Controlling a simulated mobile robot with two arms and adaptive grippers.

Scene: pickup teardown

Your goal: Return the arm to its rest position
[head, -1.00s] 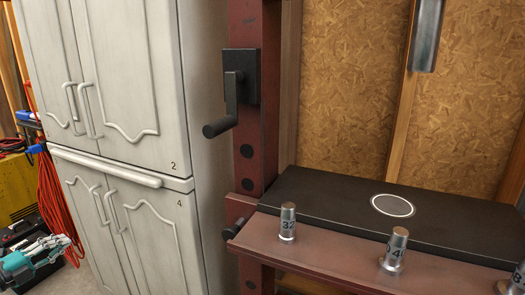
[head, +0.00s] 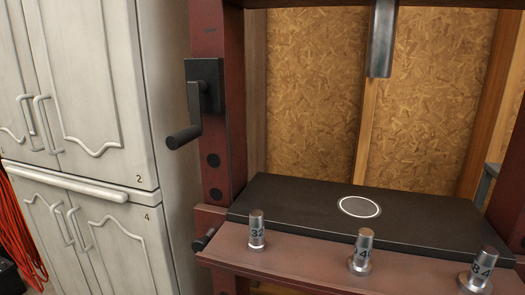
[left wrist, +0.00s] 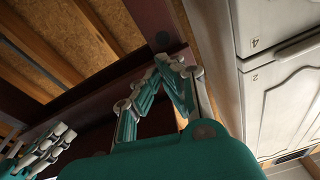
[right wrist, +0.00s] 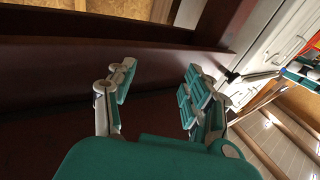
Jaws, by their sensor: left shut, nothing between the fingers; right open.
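Neither gripper shows in the head view. In the left wrist view my left gripper (left wrist: 163,75) has its teal and grey fingers drawn together, shut with nothing between them. It hangs in front of a dark red press beam, with white cabinet doors to the right. In the right wrist view my right gripper (right wrist: 155,85) is open and empty, its fingers wide apart in front of a dark red surface. The right gripper also shows at the lower left of the left wrist view (left wrist: 45,150).
A dark red press frame (head: 216,110) with a black crank (head: 190,120) stands ahead. Its black plate (head: 290,200) has a white ring, and numbered metal pins (head: 257,232) stand along the front ledge. A white cabinet (head: 100,90) is at left, with an orange cable (head: 15,230) beside it.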

